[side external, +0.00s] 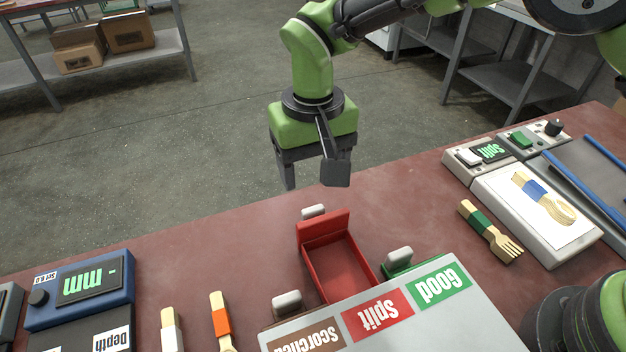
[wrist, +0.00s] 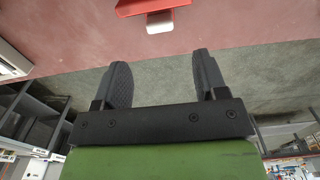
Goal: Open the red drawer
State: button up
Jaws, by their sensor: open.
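The red drawer (side external: 338,262) is pulled out of the grey cabinet (side external: 420,318) above the label "Split", and its inside looks empty. Its pale handle (side external: 313,211) is on the front, facing my gripper. In the wrist view the handle (wrist: 160,22) and a strip of the red drawer (wrist: 150,5) show at the top, beyond the fingertips. My gripper (side external: 318,182) is open and empty, above and behind the drawer front, apart from the handle. In the wrist view its two dark fingers (wrist: 160,72) are spread with nothing between them.
A green drawer (side external: 398,263) and the handle of the "Scorched" drawer (side external: 287,302) flank the red one. Wooden utensils (side external: 490,232) lie right and front left (side external: 221,322).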

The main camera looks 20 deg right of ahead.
aim_at(314, 211)
jog(key=shift+r, duration=0.1)
jog(key=shift+s, duration=0.15)
notch_tip(314, 211, down, 10)
dwell(0.6)
